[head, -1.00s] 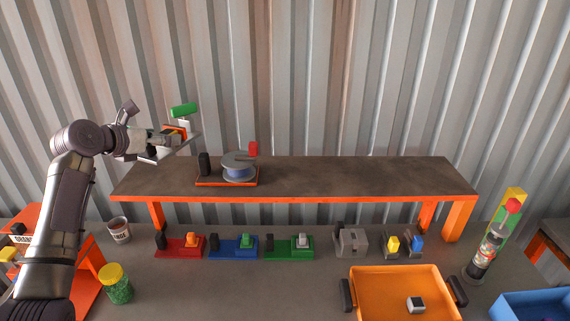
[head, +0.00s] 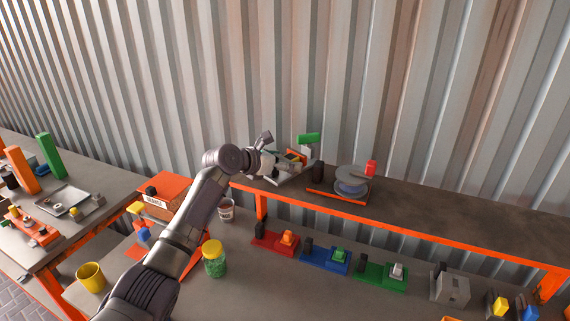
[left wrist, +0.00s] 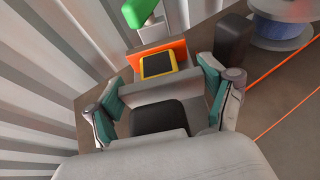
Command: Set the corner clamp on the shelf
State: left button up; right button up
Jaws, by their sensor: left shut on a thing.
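The corner clamp (head: 298,155) has a green handle on a pale post, an orange part and a yellow-edged dark pad. It also shows in the left wrist view (left wrist: 158,65). My left gripper (head: 288,168) is shut on it, with teal finger pads on either side of its grey and black part (left wrist: 160,117). The clamp is over the left end of the long dark shelf (head: 430,207), just left of the spool board. I cannot tell whether its underside touches the shelf. My right gripper is not in view.
A board with a black block and a grey-blue spool (head: 350,186) stands on the shelf beside the clamp. Right of it the shelf is clear. A corrugated wall is behind. Red (head: 268,240), blue (head: 318,258) and green (head: 376,275) fixtures stand below, near a green jar (head: 214,262).

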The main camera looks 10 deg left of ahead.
pick_arm(q)
jog(key=shift+f, duration=0.7)
jog(key=o, duration=1.5)
jog(key=shift+f, duration=0.15)
jog(key=shift+s, duration=0.1)
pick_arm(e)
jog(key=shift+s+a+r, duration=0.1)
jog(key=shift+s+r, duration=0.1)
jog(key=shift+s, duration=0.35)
pick_arm(q)
jog(key=b+v, duration=0.2)
jog(key=v, duration=1)
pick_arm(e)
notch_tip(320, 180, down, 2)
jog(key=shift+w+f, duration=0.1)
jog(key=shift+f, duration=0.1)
